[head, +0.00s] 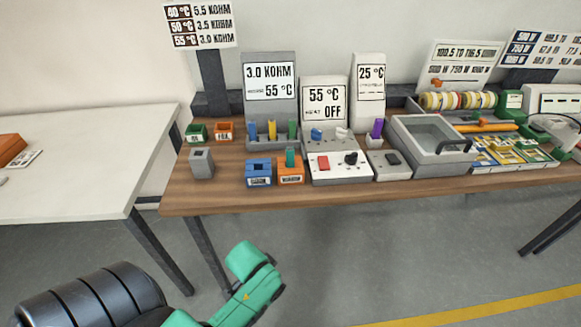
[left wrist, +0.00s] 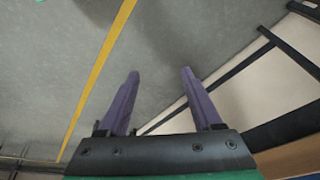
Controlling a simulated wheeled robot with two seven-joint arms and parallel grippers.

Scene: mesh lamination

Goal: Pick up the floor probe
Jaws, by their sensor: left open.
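Several small coloured probe-like pieces stand on the wooden bench, and I cannot tell which is the floor probe. A yellow piece (head: 272,130), a blue piece (head: 252,132) and a green piece (head: 292,128) stand upright at the foot of the 3.0 KOHM display. Another green piece (head: 290,158) stands in an orange block (head: 291,174). A purple piece (head: 377,128) stands in a small grey holder (head: 376,143). In the left wrist view my left gripper (left wrist: 162,72) is open and empty above the floor. My right gripper is not in view.
The wooden bench (head: 230,200) also carries a blue block (head: 258,172), a grey block (head: 202,163), a control box with a red switch (head: 323,162) and a grey tray (head: 435,155). A white table (head: 80,150) stands at the left. Floor in front is clear.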

